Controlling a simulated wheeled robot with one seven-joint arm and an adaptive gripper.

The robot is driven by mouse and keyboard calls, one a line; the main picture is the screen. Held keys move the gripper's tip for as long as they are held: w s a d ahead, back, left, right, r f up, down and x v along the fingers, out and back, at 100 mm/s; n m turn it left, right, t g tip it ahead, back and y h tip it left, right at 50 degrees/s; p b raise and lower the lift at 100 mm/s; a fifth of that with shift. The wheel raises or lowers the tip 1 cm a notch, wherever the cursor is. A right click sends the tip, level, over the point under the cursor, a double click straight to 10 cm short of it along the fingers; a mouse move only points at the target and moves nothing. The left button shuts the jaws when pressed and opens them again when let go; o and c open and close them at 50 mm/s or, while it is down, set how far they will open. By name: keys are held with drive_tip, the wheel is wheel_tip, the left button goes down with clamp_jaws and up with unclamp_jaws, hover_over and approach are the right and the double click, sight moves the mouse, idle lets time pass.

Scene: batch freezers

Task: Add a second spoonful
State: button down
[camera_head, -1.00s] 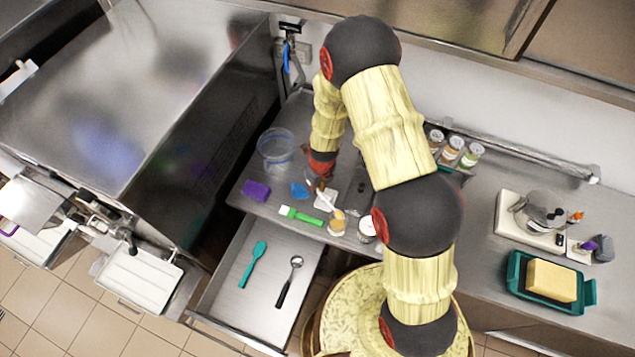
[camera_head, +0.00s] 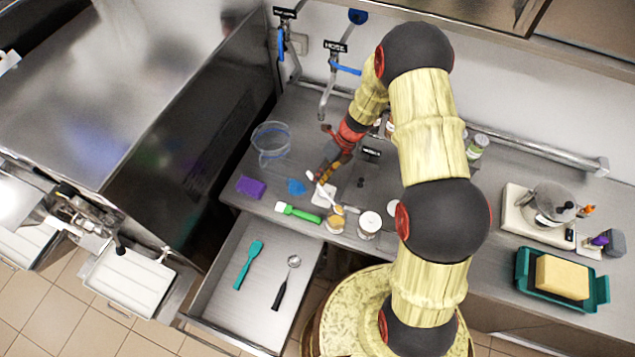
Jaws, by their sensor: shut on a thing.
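My gripper (camera_head: 323,172) is shut on the handle end of a small pale spoon (camera_head: 325,192), low over the steel counter. The spoon slants down to the right. Its tip is at a small open jar (camera_head: 335,225) with tan contents; I cannot tell whether it is inside or just above. A white flat pad (camera_head: 325,197), perhaps a scale, lies under the spoon. A second jar with a pale top (camera_head: 369,224) stands to the right, close to my arm.
A clear jug (camera_head: 271,142), purple sponge (camera_head: 251,187), blue item (camera_head: 296,187) and green brush (camera_head: 298,213) lie left of the pad. The open drawer (camera_head: 222,318) holds a teal spatula (camera_head: 248,264) and dark-handled spoon (camera_head: 286,283). A teal tray (camera_head: 600,293) is at right.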

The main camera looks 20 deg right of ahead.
drive_tip(key=f+g+y+b, duration=0.1)
drive_tip(key=y+b, duration=0.1)
drive_tip(key=y, duration=0.1)
drive_tip(key=d+f+g+y+b, duration=0.1)
drive_tip(key=y+b, duration=0.2)
drive_tip(key=w+d+f+g+y+b, duration=0.1)
drive_tip(key=y+b, duration=0.2)
drive_tip(key=shift+m+g, duration=0.4)
drive_tip(key=shift+y+b, duration=0.3)
idle(0.6)
idle(0.4)
